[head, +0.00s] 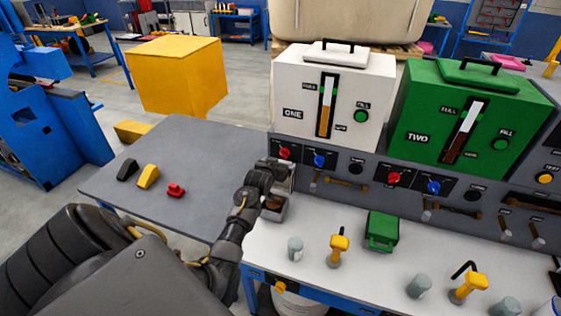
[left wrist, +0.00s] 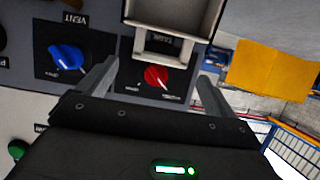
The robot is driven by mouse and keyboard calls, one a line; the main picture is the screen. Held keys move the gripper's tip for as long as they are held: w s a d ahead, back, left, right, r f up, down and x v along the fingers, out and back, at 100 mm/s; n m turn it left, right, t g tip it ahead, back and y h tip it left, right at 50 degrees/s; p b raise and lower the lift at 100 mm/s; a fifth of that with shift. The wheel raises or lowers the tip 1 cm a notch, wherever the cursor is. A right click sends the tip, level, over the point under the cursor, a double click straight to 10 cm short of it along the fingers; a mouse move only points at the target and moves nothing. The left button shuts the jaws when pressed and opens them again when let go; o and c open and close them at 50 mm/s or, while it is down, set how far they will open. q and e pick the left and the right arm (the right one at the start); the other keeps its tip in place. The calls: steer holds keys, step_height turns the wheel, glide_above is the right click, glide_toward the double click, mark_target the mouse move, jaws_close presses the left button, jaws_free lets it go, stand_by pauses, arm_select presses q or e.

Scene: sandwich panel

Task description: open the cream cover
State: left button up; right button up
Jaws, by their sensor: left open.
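A pale cover (head: 277,214), which I take to be the cream cover, sits on the light worktop below the white machine. My left arm partly hides it in the head view. In the left wrist view the pale cover (left wrist: 168,30) shows at the top edge, cut off, with its loop handle towards the gripper. My left gripper (head: 286,176) is beside it, close to the panel front. In the left wrist view the gripper (left wrist: 158,75) is open, its fingers apart with nothing held between them. Contact with the handle cannot be told. My right gripper is not in view.
The white machine (head: 334,90) and green machine (head: 462,120) stand behind the panel. A red knob (left wrist: 155,77) and blue knob (left wrist: 67,58) are near my fingers. A green cover (head: 382,230) and yellow-handled tool (head: 338,243) stand to the right. The grey table (head: 205,165) has free room.

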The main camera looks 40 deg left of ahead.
arm_select(q)
steer(key=shift+x, duration=1.35)
